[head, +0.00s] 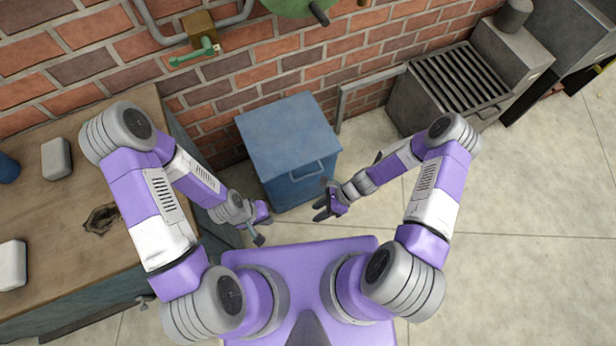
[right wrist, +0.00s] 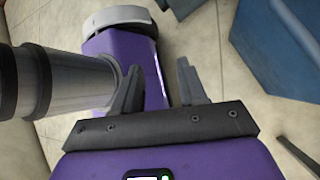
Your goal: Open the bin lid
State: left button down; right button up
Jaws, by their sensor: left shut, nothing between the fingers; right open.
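The blue bin (head: 293,186) stands on the floor against the brick wall. Its flat lid (head: 287,131) is shut and has a bar handle (head: 307,171) at the front edge. Part of the bin (right wrist: 275,50) also shows at the upper right in the right wrist view. My left gripper (head: 261,238) is shut and empty, in front of the bin's left side. My right gripper (head: 322,214) is open and empty, in front of the bin's right side and apart from the handle. Its fingers (right wrist: 160,85) show in the right wrist view with nothing between them.
A wooden workbench (head: 60,240) stands at the left with pale blocks on it. A grill-like metal unit (head: 445,85) stands at the back right. A grey pipe rail (head: 370,80) is on the wall right of the bin. The floor (head: 530,220) at the right is clear.

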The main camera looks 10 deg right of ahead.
jog(key=w+f+m+t+y+b, duration=0.2)
jog(key=w+f+m+y, duration=0.25)
jog(key=m, duration=0.55)
jog(key=m+t+y+b, duration=0.25)
jog(key=m+t, duration=0.45)
jog(key=m, duration=0.6)
send_near(308, 176)
jog(key=x, duration=0.3)
jog(key=shift+h, duration=0.4)
jog(key=b+x, duration=0.1)
jog(key=x, duration=0.6)
jog(key=shift+f, duration=0.2)
pick_arm(q)
notch_tip(308, 176, down, 7)
jog(key=shift+r, duration=0.1)
pick_arm(e)
grip_shut()
